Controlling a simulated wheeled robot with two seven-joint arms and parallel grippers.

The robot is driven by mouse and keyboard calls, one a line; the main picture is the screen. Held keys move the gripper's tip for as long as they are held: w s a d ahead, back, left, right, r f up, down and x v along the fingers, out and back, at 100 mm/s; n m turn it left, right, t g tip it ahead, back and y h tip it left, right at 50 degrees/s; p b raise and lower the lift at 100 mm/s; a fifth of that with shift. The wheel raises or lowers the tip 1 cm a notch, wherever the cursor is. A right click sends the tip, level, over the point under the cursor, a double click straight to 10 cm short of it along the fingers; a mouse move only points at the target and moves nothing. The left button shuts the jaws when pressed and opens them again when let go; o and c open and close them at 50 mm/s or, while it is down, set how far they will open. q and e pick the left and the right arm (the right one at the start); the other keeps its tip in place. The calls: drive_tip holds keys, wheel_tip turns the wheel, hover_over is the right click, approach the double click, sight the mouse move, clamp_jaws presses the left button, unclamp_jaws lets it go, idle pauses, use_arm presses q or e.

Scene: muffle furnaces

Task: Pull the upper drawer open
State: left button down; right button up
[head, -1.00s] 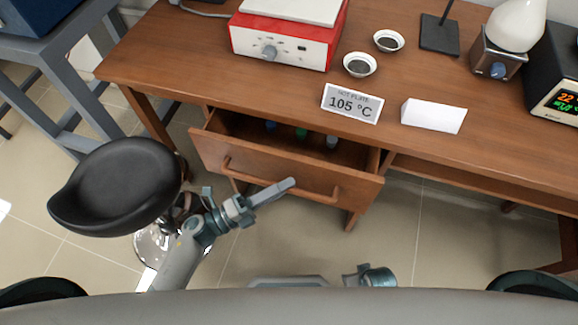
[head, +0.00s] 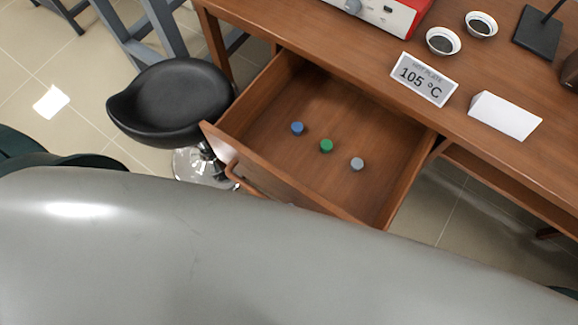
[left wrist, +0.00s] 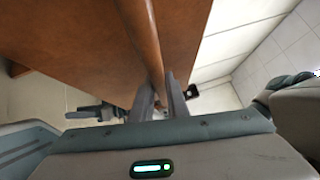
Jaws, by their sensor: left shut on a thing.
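The upper drawer (head: 250,182) is pulled well out of the wooden desk in the head view, with its inside open to view. Its bar handle (head: 232,172) shows only at the left end; my own grey body hides the rest. In the left wrist view the handle (left wrist: 141,35) runs down the picture in front of the brown drawer front (left wrist: 90,40). My left gripper (left wrist: 160,92) has its two fingers closed around the handle. The left gripper is hidden in the head view. I cannot make out my right gripper in either view.
Blue (head: 297,128), green (head: 326,145) and grey (head: 357,164) capped items stand in the drawer. A black stool (head: 175,100) is close to the drawer's left side.

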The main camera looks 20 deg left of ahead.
idle(0.3)
use_arm(q)
drive_tip(key=c, duration=1.7)
unclamp_jaws()
drive_tip(key=shift+c, duration=0.2)
drive_tip(key=shift+a, duration=0.2)
use_arm(e)
drive_tip(key=shift+s+a, duration=0.1)
drive_tip(key=shift+s, duration=0.1)
